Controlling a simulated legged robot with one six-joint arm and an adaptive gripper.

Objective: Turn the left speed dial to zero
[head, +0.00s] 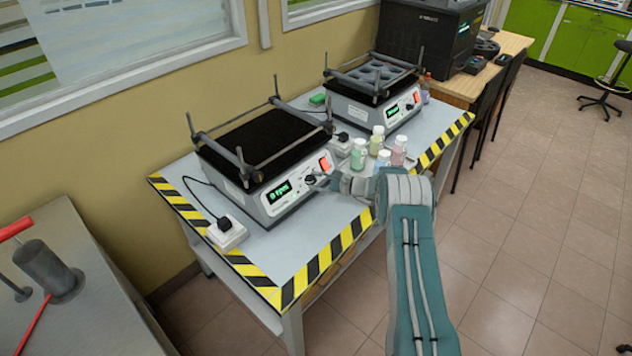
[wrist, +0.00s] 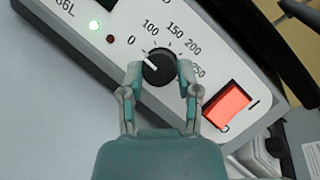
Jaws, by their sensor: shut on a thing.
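The left shaker (head: 262,165) stands on the table with a black top and a green display (head: 280,192) that seems to read 0 rpm. Its black speed dial (wrist: 159,68) shows in the wrist view, with a white pointer line aimed left toward the 0 mark. My gripper (wrist: 160,85) is shut on the dial, one finger on each side; it also shows in the head view (head: 318,182), at the front panel. In the head view the dial is mostly hidden by my gripper.
A red power switch (wrist: 227,103) sits right of the dial. A second shaker (head: 372,95) stands farther back. Several small bottles (head: 358,154) stand right of the left shaker, close to my arm. A white socket (head: 227,233) with a plug is at the table's left front.

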